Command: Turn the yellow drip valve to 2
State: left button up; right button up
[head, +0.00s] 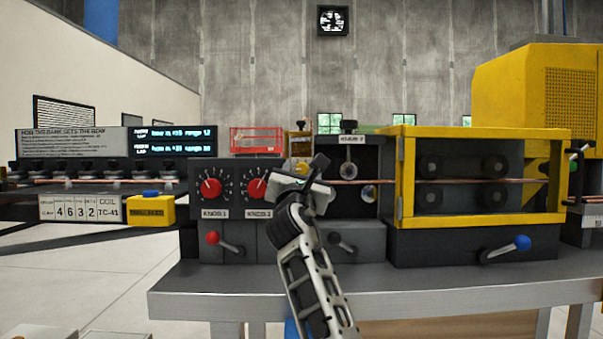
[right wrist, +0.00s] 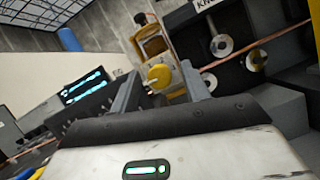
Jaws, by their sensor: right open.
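The yellow drip valve (right wrist: 160,76) is a round yellow knob below an amber-windowed oiler (right wrist: 154,46) in the right wrist view. In the head view a bit of the yellow valve (head: 301,169) shows just behind my right gripper (head: 302,180). My right gripper is open, and in the right wrist view its two fingers (right wrist: 160,84) appear on either side of the valve. I cannot tell whether they touch it or how far in front of it they are. No number marks on the valve can be read. My left gripper is out of view.
Red dials Knob 1 (head: 211,187) and Knob 2 (head: 257,188) are left of my gripper. Right of it are rollers (head: 369,194), the copper tube (head: 385,181) and a yellow-framed guard (head: 481,219). Levers with red (head: 212,238) and blue (head: 522,243) balls sit below.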

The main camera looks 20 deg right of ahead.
jog(key=c, duration=1)
